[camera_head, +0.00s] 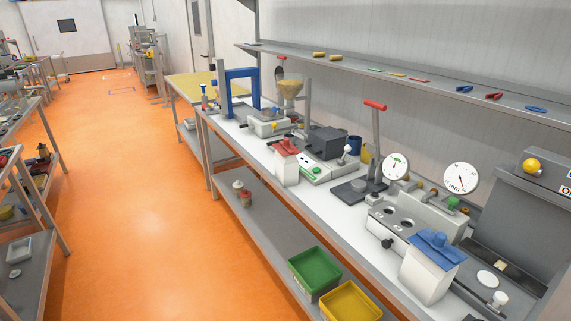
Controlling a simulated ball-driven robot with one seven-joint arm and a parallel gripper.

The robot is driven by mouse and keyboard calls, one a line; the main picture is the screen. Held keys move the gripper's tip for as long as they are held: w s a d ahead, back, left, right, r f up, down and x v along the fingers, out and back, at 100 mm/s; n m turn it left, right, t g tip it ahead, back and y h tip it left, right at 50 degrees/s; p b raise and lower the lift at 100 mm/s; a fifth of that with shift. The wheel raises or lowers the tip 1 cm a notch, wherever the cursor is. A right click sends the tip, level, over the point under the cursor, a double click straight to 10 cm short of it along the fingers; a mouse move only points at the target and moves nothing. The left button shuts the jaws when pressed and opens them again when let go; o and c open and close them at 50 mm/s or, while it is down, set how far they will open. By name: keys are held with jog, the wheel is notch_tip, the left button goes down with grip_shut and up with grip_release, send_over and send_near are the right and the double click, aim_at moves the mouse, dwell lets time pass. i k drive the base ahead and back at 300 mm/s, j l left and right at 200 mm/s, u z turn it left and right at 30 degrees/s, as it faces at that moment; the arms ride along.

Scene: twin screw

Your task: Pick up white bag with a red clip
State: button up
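The white bag with a red clip (287,172) stands upright near the front edge of the white bench top, about mid-length of the bench. Its red top faces up and its front is unobstructed. A similar white bag with a blue clip (427,281) stands closer, at the lower right of the same bench. My gripper is not in view, so its distance to the bag and its state do not show.
Behind the red-clipped bag is a grey device with a green button (316,171). A red-handled press (375,150) and gauges are to the right. A wall shelf (430,72) runs above. Green (314,270) and yellow bins sit below. The orange floor (150,200) is clear.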

aim_at(287, 169)
jog(key=i+u, duration=0.15)
jog(key=i, duration=0.35)
jog(key=i+l+u, duration=0.1)
jog(key=i, duration=0.35)
jog(key=i+l+u, duration=0.15)
jog(key=i, duration=0.35)
jog(key=i+l+u, duration=0.15)
jog(key=i, duration=0.3)
jog(key=i+l+u, duration=0.1)
jog(key=i+l, duration=0.15)
jog(key=i, duration=0.25)
jog(key=i+l+u, duration=0.15)
jog(key=i, duration=0.3)
jog(key=l, duration=0.1)
